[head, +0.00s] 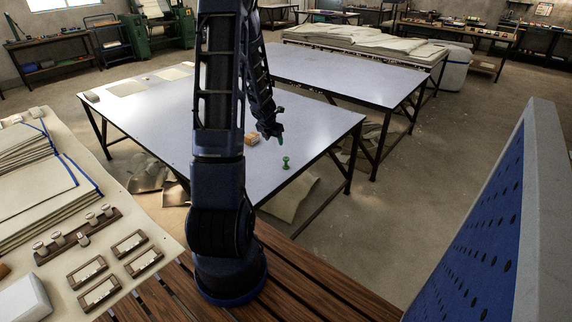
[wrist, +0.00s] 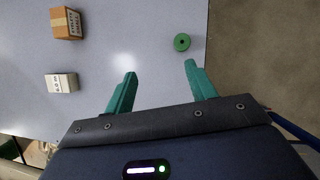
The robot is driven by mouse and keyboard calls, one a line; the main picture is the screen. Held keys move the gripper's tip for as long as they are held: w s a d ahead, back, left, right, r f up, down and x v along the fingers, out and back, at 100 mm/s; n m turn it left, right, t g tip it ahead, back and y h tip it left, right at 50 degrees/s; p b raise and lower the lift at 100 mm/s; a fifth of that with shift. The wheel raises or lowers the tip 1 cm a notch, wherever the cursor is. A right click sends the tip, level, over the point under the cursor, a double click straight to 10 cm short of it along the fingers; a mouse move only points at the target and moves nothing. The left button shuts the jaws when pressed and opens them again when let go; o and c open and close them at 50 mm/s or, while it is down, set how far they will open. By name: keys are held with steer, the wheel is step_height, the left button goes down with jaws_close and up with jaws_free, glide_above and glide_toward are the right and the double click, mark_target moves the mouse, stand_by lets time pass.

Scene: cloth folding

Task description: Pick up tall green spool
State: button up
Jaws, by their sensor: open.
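The tall green spool (head: 286,162) stands upright on the near table (head: 310,125), close to its right edge. In the wrist view the spool (wrist: 182,42) shows from above as a green disc with a dark centre hole. My gripper (wrist: 160,68) has two green fingers, spread open with nothing between them. The spool lies beyond the fingertips, a little nearer the right finger, and is not touched. In the head view my gripper (head: 277,138) hangs above the table, just behind and left of the spool; its fingers are partly hidden there.
A brown cardboard box (wrist: 66,23) and a smaller white box (wrist: 61,83) lie left of the spool. The brown box also shows in the head view (head: 251,139). The table edge runs close to the spool's right. The table surface around the spool is clear.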

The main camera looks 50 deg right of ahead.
steer(key=n, duration=0.2)
glide_toward(286, 158)
steer(key=f, duration=0.1)
steer(key=shift+y, duration=0.3)
steer(key=shift+w+d+x, duration=0.1)
steer(key=shift+x, duration=1.4)
steer(key=shift+w+d+x, duration=0.1)
steer(key=shift+x, duration=1.35)
steer(key=shift+d+x, duration=0.15)
steer(key=shift+x, duration=1.15)
steer(key=shift+d+x, duration=0.1)
steer(key=shift+x, duration=1.15)
steer(key=shift+s, duration=0.1)
steer(key=c, duration=1.1)
steer(key=shift+o, duration=0.2)
steer(key=shift+r, duration=0.15)
